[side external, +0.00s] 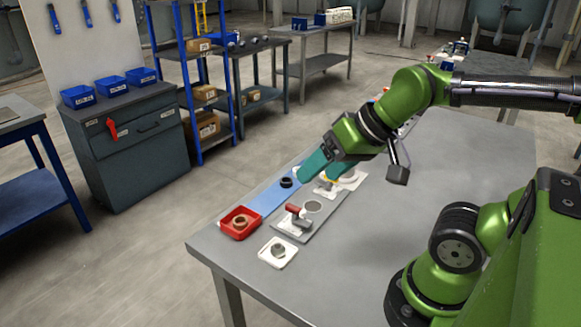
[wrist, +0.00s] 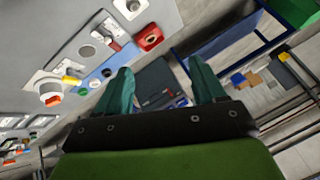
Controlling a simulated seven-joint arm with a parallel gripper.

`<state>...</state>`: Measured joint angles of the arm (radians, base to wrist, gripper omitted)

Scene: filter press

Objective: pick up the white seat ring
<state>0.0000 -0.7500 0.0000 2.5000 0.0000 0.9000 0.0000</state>
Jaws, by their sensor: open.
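A small white ring (side external: 298,172), which looks like the white seat ring, lies at the far end of the blue mat (side external: 264,200), partly hidden by my fingers. In the wrist view, a small white ring (wrist: 94,82) shows on the blue mat between a black ring (wrist: 107,72) and a green piece (wrist: 82,91). The black ring also shows in the side view (side external: 286,183). My gripper (side external: 312,172) is open, its teal fingers tilted down above the table. In the wrist view, the fingers (wrist: 163,85) are spread and nothing shows between them; the mat is left of them.
A red tray (side external: 231,229) with a brownish ring and a white tray (side external: 264,256) with a grey part stand at the near end. A grey plate (side external: 325,213) carries a red-handled clamp (side external: 297,214). The table's right part is clear.

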